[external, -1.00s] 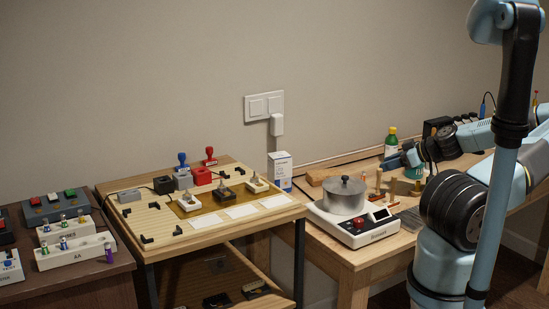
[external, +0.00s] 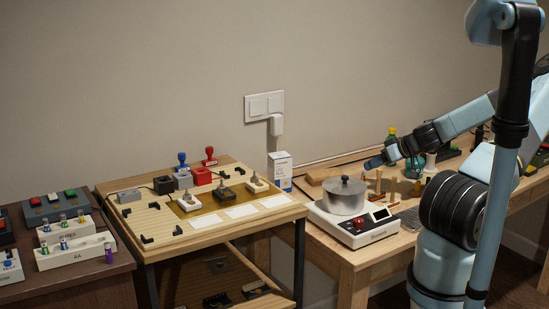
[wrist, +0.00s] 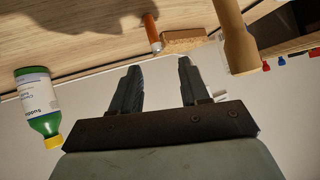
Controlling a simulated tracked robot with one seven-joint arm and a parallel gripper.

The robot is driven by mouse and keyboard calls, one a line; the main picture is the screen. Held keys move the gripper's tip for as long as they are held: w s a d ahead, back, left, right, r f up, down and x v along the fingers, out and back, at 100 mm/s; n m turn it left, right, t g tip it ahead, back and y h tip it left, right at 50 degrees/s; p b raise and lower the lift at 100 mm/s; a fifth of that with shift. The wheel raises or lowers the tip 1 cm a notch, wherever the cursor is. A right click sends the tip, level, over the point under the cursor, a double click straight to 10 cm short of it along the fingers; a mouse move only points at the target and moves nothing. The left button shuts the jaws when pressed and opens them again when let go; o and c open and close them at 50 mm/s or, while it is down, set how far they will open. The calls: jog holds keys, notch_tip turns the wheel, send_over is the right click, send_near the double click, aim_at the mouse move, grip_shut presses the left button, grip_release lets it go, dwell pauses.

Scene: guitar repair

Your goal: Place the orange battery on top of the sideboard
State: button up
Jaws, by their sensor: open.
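In the wrist view, a slim orange cylinder (wrist: 152,34) with a pale end stands on the wooden bench, beyond my fingertips. It looks like the orange battery. I cannot pick it out surely in the external view. My gripper (external: 372,163) is over the right-hand bench, behind the steel pot. Its two fingers are apart and empty in the wrist view (wrist: 160,72), with the orange cylinder apart from them. A dark brown cabinet (external: 75,285) at the far left may be the sideboard; it carries white battery holders and button boxes.
A pot (external: 343,197) sits on a white scale. Wooden pegs stand close by. A wooden table (external: 160,235) with stamps and switches lies between bench and cabinet.

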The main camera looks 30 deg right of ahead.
aim_at(364, 172)
jog(key=shift+w+a+f+m+g+h, duration=0.1)
jog(key=shift+w+a+m+g+h, duration=0.25)
jog(key=shift+w+m+h, duration=0.35)
jog(key=shift+w+a+m+g+h, duration=0.15)
jog(key=shift+w+m+g+h, duration=0.1)
jog(key=shift+w+m+h, duration=0.45)
jog(key=shift+w+a+r+m+g+h, duration=0.15)
jog(key=shift+m+g+h, duration=0.25)
jog(key=shift+m, duration=0.4)
jog(key=shift+a+r+m+g+h, duration=0.1)
jog(key=shift+r+m+g+h, duration=0.45)
jog(key=shift+m+h, duration=0.2)
jog(key=s+a+r+m+g+h, duration=0.3)
jog(key=a+r+m+g, duration=0.1)
jog(key=r+m, duration=0.25)
jog(key=shift+n+t+y, duration=0.25)
jog(key=shift+n, duration=0.25)
jog(key=x, duration=0.7)
jog(key=shift+w+f, duration=0.1)
jog(key=shift+f, duration=0.05)
jog(key=shift+d+x, duration=0.15)
jog(key=shift+x, duration=1.25)
jog(key=shift+d+x, duration=0.15)
jog(key=shift+x, duration=1.25)
